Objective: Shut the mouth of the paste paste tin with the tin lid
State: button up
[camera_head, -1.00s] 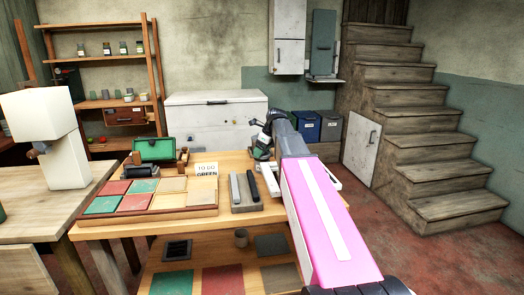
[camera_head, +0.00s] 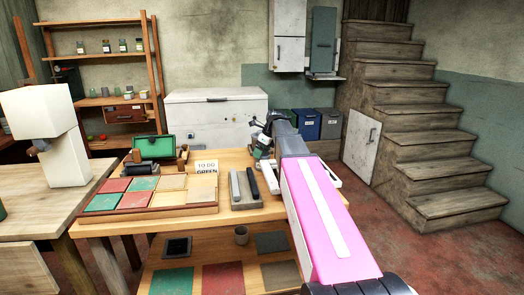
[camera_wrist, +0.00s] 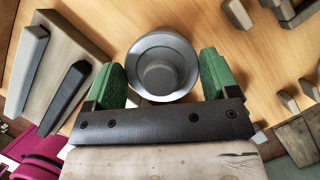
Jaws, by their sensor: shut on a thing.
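My gripper (camera_wrist: 162,76) has green finger pads, one on each side of a grey round metal piece (camera_wrist: 162,48), and is shut on it. In the head view my gripper (camera_head: 263,150) is small, over the back right part of the workbench, and partly hidden by my arm.
The workbench (camera_head: 140,228) carries a tray of coloured tiles (camera_head: 125,211), an open green box (camera_head: 154,147), a "TO DO GREEN" sign (camera_head: 207,167) and a block with two bars (camera_head: 240,203). A grey cup (camera_head: 241,235) stands on the lower shelf. Wooden pieces (camera_wrist: 290,10) lie at upper right.

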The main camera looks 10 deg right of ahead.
jog(key=shift+f, duration=0.3)
jog(key=o, duration=0.9)
jog(key=a+v, duration=0.1)
jog(key=v, duration=1.3)
jog(key=shift+w+r, duration=0.3)
jog(key=shift+r, duration=0.3)
